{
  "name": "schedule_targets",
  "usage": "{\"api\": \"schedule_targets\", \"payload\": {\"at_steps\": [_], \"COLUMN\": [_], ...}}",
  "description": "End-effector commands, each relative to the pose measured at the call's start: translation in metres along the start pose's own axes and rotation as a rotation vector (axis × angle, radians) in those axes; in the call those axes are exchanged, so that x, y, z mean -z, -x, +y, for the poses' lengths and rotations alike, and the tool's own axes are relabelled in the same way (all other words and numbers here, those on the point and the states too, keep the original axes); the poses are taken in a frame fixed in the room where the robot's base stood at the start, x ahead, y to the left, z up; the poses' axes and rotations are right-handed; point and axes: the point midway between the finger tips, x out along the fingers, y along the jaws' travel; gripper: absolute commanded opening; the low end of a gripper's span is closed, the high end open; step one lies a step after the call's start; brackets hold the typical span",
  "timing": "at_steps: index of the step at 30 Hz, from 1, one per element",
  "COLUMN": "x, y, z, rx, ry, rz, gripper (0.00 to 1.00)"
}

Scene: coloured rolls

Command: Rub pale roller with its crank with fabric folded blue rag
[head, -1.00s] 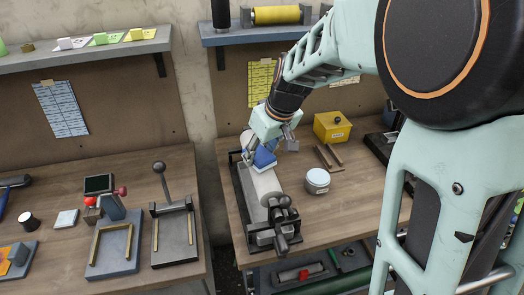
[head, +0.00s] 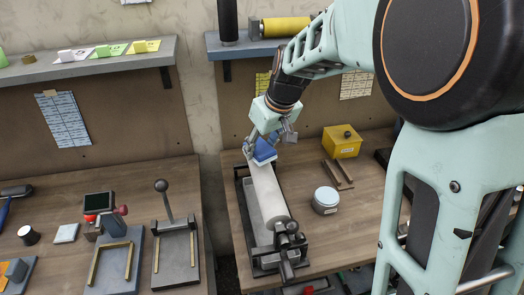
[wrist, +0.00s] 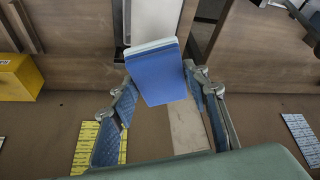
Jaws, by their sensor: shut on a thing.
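The pale roller (head: 266,195) lies lengthwise in a dark frame on the right bench, its dark crank (head: 288,240) at the near end. My gripper (head: 262,141) is shut on the folded blue rag (head: 264,151) at the roller's far end. In the wrist view the blue rag (wrist: 160,72) sits between the fingers, with a pale edge along its top, and the roller (wrist: 156,20) shows beyond it. The rag hides the roller's far end. I cannot tell whether the rag touches the roller.
A round white tin (head: 326,200), two brown sticks (head: 338,174) and a yellow box (head: 342,141) stand right of the roller. A shelf (head: 262,48) with a yellow roll (head: 286,27) hangs above. A gap separates the left bench (head: 75,250).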

Motion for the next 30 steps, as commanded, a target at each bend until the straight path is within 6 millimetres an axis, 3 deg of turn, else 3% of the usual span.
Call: {"api": "schedule_targets", "payload": {"at_steps": [15, 30], "x": [0.022, 0.025], "y": [0.044, 0.048], "z": [-0.002, -0.002], "rx": [0.0, 0.0], "ry": [-0.004, -0.004], "rz": [-0.001, -0.002], "gripper": [0.2, 0.2]}}
